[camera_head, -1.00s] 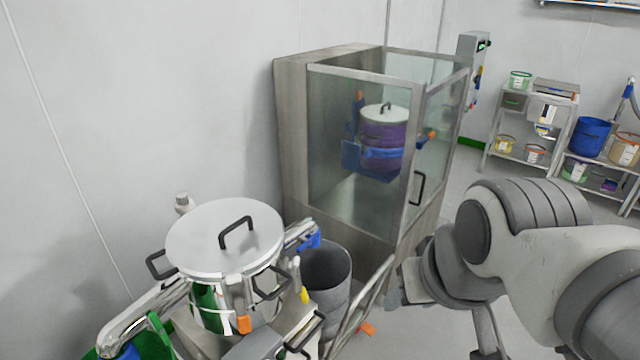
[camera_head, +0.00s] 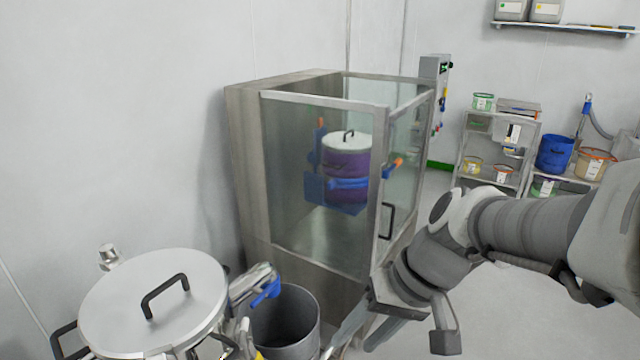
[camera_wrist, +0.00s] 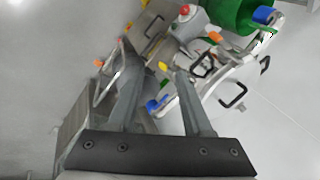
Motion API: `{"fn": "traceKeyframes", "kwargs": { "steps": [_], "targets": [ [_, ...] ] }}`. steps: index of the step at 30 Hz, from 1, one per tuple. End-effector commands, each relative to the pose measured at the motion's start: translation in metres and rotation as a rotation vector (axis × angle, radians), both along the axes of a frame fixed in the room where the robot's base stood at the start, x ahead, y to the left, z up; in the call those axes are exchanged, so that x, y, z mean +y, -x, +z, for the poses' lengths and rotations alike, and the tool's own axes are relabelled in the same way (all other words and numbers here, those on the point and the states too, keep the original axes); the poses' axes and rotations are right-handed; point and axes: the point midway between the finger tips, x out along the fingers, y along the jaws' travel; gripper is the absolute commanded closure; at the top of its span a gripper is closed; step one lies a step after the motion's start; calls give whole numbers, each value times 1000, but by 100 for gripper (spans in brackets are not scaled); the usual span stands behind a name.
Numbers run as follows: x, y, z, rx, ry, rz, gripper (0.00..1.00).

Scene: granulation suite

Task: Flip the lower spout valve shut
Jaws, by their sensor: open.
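A steel vessel with a round lid and black handle (camera_head: 150,300) stands at the lower left of the head view. A metal spout with a blue lever (camera_head: 266,289) sticks out from its right side, above a grey bin. I cannot tell for sure whether this is the lower spout valve. In the wrist view, a blue part (camera_wrist: 156,104) shows between my fingers, and another blue end (camera_wrist: 264,15) is at the upper right. My gripper (camera_head: 405,333) is open and empty, to the right of the bin and apart from the spout; its fingers also show in the wrist view (camera_wrist: 158,82).
The grey bin (camera_head: 286,325) stands under the spout. A glass-fronted cabinet (camera_head: 320,250) holding a purple vessel (camera_head: 346,165) stands behind it. Shelves with tubs (camera_head: 497,150) are at the back right. A grey wall closes off the left.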

Motion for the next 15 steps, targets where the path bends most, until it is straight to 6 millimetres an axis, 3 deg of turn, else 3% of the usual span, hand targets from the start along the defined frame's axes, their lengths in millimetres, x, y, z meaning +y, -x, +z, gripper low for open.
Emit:
{"fn": "traceKeyframes", "kwargs": {
  "steps": [1, 15],
  "targets": [
    [7, -6, -16, 31, -44, 8, 50],
    [66, -78, -95, 137, -510, 15, 50]
  ]
}}
